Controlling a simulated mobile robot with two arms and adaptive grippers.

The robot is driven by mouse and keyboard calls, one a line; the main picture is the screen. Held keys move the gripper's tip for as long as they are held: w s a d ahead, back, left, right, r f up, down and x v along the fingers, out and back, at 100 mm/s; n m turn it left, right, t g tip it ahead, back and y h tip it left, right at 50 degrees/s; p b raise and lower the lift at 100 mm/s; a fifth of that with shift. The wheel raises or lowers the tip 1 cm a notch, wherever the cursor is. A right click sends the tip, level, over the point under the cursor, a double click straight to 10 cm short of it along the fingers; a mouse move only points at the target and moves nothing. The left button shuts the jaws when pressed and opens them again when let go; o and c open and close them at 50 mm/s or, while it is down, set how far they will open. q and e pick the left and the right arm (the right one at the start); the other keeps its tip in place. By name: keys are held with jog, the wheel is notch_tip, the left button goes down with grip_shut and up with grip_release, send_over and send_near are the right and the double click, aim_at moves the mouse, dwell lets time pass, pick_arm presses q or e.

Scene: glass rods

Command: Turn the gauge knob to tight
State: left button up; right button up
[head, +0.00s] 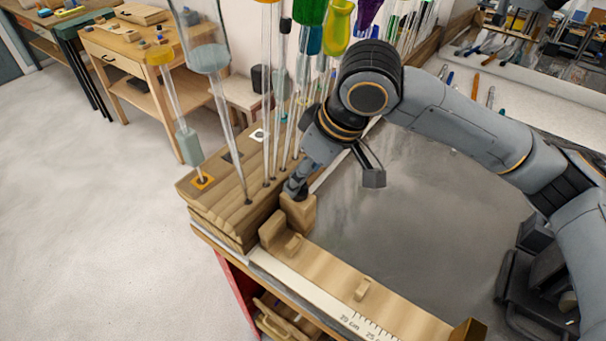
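The wooden gauge (330,268) lies along the front edge of the bench, with wooden blocks and a ruler strip beside it. A wooden block (303,212) stands at its far end. A small dark grey part sits on top of this block; I cannot tell whether it is the knob or a fingertip. No tight or loose mark is readable. My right gripper (334,182) reaches down over the block. Its fingers look spread, one out to the right over the grey bench top and the other side near the block. My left gripper is not in view.
A stepped wooden rack (237,178) with several upright glass rods stands close left of my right gripper. Coloured glass shapes rise behind it. The grey bench top (440,235) is mostly clear. Tools lie at the back right. Another wooden table (135,55) is at far left.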

jog(key=v, duration=1)
jog(key=shift+s, duration=0.1)
